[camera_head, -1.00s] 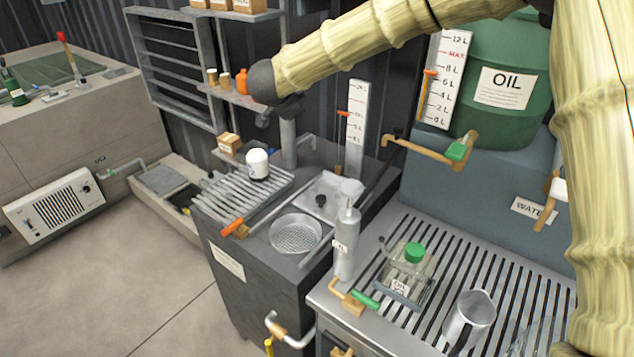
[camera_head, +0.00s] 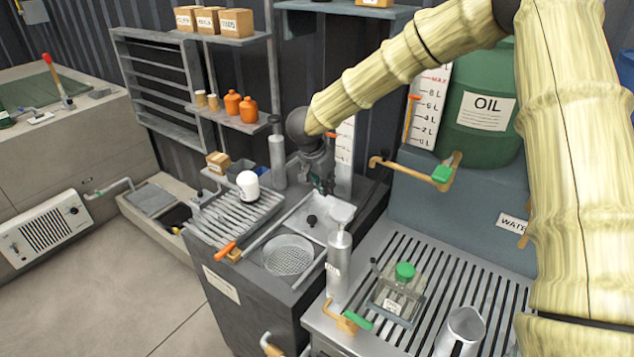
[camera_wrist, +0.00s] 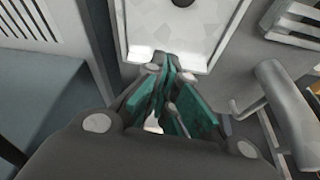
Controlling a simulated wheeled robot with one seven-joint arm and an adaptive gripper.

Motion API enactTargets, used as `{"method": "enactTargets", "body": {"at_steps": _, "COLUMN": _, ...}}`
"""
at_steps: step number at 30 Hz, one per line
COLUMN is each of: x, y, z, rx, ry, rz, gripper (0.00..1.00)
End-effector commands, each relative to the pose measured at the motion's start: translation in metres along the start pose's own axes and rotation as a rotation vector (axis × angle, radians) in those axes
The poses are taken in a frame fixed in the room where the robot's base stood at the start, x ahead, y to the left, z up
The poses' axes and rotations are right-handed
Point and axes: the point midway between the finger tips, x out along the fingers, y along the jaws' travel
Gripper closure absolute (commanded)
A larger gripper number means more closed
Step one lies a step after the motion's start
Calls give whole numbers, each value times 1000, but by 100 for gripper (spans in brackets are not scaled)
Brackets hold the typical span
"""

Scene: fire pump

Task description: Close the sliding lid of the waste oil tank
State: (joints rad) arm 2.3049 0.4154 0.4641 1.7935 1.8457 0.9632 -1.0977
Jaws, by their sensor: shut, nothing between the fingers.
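The waste oil tank is the dark cabinet (camera_head: 262,310) in the middle of the head view. Its lid is a pale plate (camera_head: 325,212) with a small black knob (camera_head: 311,220), lying in a light frame between the slatted rack and a round strainer (camera_head: 288,262). In the wrist view the pale plate (camera_wrist: 165,30) is at the top centre with its dark knob at the top edge. My gripper (camera_head: 324,186) is above the back of the plate, pointing down. In the wrist view its green fingers (camera_wrist: 168,95) are shut and empty. Contact with the lid cannot be told.
A white filter (camera_head: 248,187) stands on the slatted rack (camera_head: 215,215), with an orange handle (camera_head: 226,249) in front. A grey pump bottle (camera_head: 338,265) stands at the right, close to the lid. A grey cylinder (camera_head: 277,160) stands behind. Open floor lies at front left.

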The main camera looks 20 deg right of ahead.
Motion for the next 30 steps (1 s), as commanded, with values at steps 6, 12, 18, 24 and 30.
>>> {"method": "enactTargets", "body": {"at_steps": 6, "x": 36, "y": -1, "z": 1, "rx": -4, "ry": 1, "rz": 1, "gripper": 100}}
{"method": "enactTargets", "body": {"at_steps": 12, "x": 62, "y": -2, "z": 5, "rx": -6, "ry": 1, "rz": -1, "gripper": 100}}
{"method": "enactTargets", "body": {"at_steps": 18, "x": 56, "y": -2, "z": 29, "rx": -6, "ry": 2, "rz": -1, "gripper": 100}}
{"method": "enactTargets", "body": {"at_steps": 24, "x": 55, "y": -2, "z": 40, "rx": -4, "ry": 1, "rz": -2, "gripper": 100}}
{"method": "enactTargets", "body": {"at_steps": 30, "x": 55, "y": -2, "z": 42, "rx": -4, "ry": 1, "rz": -2, "gripper": 100}}
